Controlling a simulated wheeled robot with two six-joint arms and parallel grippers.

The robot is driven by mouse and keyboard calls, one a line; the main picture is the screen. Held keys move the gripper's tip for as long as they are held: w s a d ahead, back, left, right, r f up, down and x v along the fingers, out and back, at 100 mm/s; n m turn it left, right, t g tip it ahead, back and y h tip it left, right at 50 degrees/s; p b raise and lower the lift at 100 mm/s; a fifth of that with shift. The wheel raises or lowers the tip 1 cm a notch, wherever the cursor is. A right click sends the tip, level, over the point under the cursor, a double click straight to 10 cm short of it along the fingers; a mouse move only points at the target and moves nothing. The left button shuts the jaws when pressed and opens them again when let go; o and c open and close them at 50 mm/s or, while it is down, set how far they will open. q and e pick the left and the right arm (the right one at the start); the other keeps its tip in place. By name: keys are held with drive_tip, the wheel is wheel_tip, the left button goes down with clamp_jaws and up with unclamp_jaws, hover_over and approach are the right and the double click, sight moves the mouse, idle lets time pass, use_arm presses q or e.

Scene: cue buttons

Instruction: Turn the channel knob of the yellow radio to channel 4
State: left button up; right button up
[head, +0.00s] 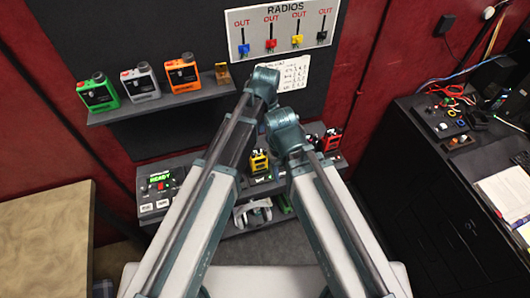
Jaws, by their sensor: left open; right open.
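The yellow radio (259,161) stands on the low black shelf at the centre, seen in the gap between my two arms. It is small here; its channel knob and the channel setting cannot be made out. My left arm reaches up from the lower left to a teal joint above and behind the radio in the picture. My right arm reaches up from the lower right to a teal joint just right of the radio. Neither gripper's fingers can be seen; the arms hide them. I cannot tell whether anything touches the radio.
Green (97,93), white (141,84) and orange (183,74) radios stand on the upper shelf (160,104). A red radio (331,140) is right of the yellow one. A READY panel (160,185) is left. A RADIOS board (283,27) hangs above. A cluttered dark desk (425,165) stands right.

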sight(265, 152)
use_arm(q)
wheel_tip(265, 152, down, 10)
drive_tip(key=b, duration=0.9)
drive_tip(key=shift+w, duration=0.1)
clamp_jaws()
